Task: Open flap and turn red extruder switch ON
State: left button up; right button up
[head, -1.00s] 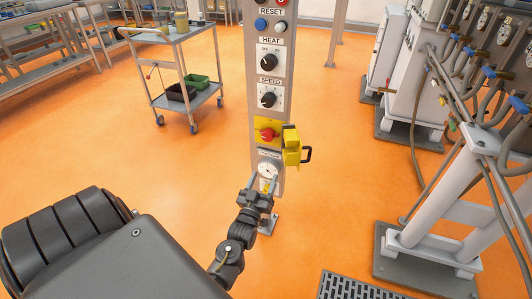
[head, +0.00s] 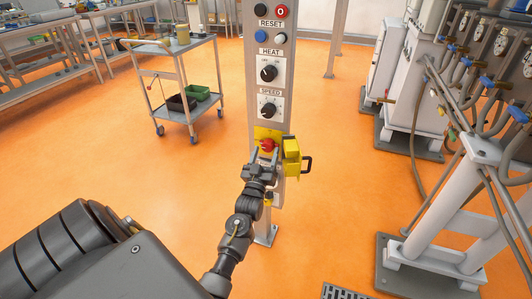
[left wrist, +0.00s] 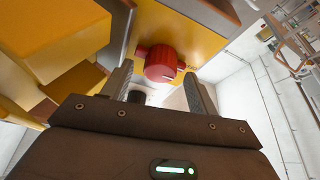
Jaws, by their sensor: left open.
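The red extruder switch (head: 267,145) sits on a yellow plate (head: 262,133) low on the grey control column. The yellow flap (head: 291,157) with a black handle stands swung open to the right of the switch. My left gripper (head: 267,154) is open, just below and in front of the switch. In the left wrist view the red switch (left wrist: 160,63) shows just beyond and between the two fingertips (left wrist: 158,80), with nothing gripped. The yellow flap (left wrist: 65,35) fills the upper left there. The gripper hides the dial below the switch. My right gripper is not in view.
The column (head: 285,60) carries HEAT (head: 268,72) and SPEED (head: 268,108) knobs above the switch, and RESET buttons higher up. A metal cart (head: 180,85) stands at the left. Machines with hoses (head: 470,110) stand at the right. Orange floor around the column is clear.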

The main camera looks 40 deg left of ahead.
pick_arm(q)
jog(key=shift+w+a+r, duration=0.15)
jog(key=shift+w+a, duration=0.05)
jog(key=shift+w, duration=0.15)
jog(key=c, duration=1)
